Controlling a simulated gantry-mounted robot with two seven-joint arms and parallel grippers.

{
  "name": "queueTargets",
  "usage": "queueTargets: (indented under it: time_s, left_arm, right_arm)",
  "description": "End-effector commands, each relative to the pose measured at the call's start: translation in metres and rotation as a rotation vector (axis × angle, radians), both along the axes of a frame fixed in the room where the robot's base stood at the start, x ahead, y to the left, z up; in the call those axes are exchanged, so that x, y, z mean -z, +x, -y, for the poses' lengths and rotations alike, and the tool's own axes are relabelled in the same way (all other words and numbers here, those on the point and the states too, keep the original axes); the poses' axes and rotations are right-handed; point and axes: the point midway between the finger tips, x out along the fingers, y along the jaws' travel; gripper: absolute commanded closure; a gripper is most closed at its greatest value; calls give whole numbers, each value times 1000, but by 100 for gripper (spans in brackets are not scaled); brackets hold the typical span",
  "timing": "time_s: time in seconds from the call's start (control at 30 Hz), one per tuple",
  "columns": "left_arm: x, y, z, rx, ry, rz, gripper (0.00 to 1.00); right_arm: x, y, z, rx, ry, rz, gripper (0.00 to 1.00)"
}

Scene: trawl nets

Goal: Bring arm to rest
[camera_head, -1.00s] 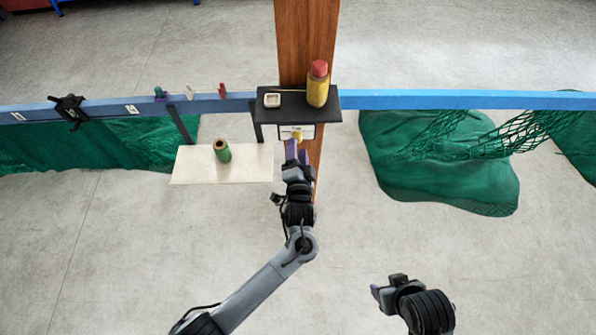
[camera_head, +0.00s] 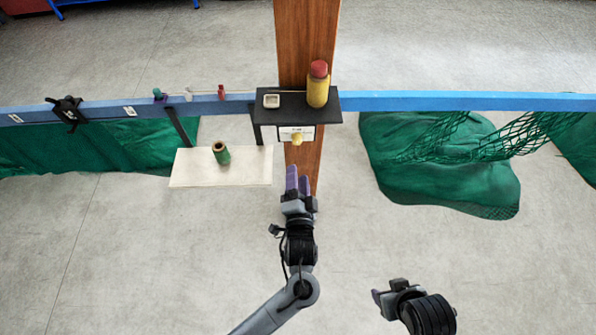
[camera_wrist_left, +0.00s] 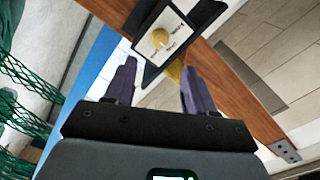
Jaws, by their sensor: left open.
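My left gripper (camera_head: 298,182) is open and empty, its purple fingers pointing up the picture in front of the wooden post (camera_head: 309,40). It is below and apart from the small white box with a yellow knob (camera_head: 297,139) under the black shelf. In the left wrist view the open fingers (camera_wrist_left: 158,88) frame a gap, with the yellow knob (camera_wrist_left: 160,38) beyond them. My right gripper (camera_head: 388,290) is at the lower right, over bare floor; its jaws are too small and dark to judge.
A black shelf (camera_head: 290,113) carries a yellow bottle with a red cap (camera_head: 318,85) and a small white dish (camera_head: 271,101). A green spool (camera_head: 222,153) stands on a pale board (camera_head: 190,170). A blue rail (camera_head: 430,101) crosses behind; green netting (camera_head: 440,180) hangs right. The front floor is clear.

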Motion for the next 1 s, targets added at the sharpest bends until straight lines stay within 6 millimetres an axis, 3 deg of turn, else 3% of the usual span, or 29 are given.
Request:
queueTargets:
  time_s: [0.2,0.37,0.5,0.67,0.8,1.0]
  left_arm:
    - [7,-4,0,1,1,-13,45]
    - [45,-28,-9,-13,7,-88,45]
    - [87,-67,-57,-87,-26,-197,45]
    - [116,-118,-129,-136,-212,-428,45]
    - [109,-165,-179,-160,-443,-662,45]
    - [66,-216,-216,-242,-622,-908,45]
  right_arm:
    - [0,0,-1,3,4,0,44]
    - [-2,0,-2,6,8,0,44]
    - [-6,0,-2,6,8,1,44]
    - [-11,0,-2,6,8,1,44]
    - [-14,0,-1,4,6,0,44]
    - [-15,0,-1,1,2,0,44]
